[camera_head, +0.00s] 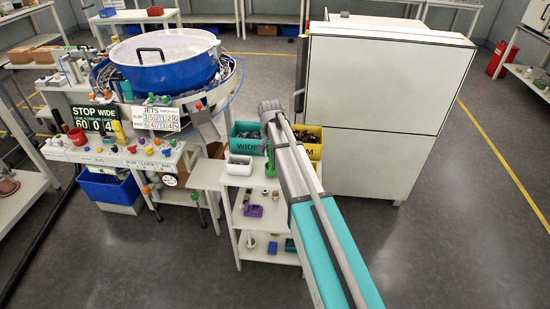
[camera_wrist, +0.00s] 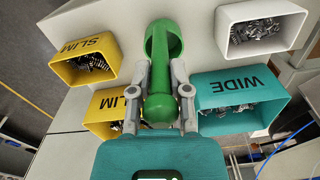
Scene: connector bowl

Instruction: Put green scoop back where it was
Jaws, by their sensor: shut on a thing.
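The green scoop (camera_wrist: 163,42) is in my gripper (camera_wrist: 161,75), with the two grey fingers closed on either side of its handle. Its open end points up the wrist picture, away from my gripper, over the pale top between the bins. I cannot tell whether it touches that top. In the head view a small green part, likely the scoop (camera_head: 270,168), shows beside my arm at the bin stand. My gripper is mostly hidden behind my arm there.
A teal WIDE bin (camera_wrist: 240,92), a white bin (camera_wrist: 261,30) and two yellow SLIM bins (camera_wrist: 85,58) surround the scoop, holding metal pieces. A purple scoop (camera_head: 253,210) lies on a lower shelf. A tall white cabinet (camera_head: 385,100) stands close to the right.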

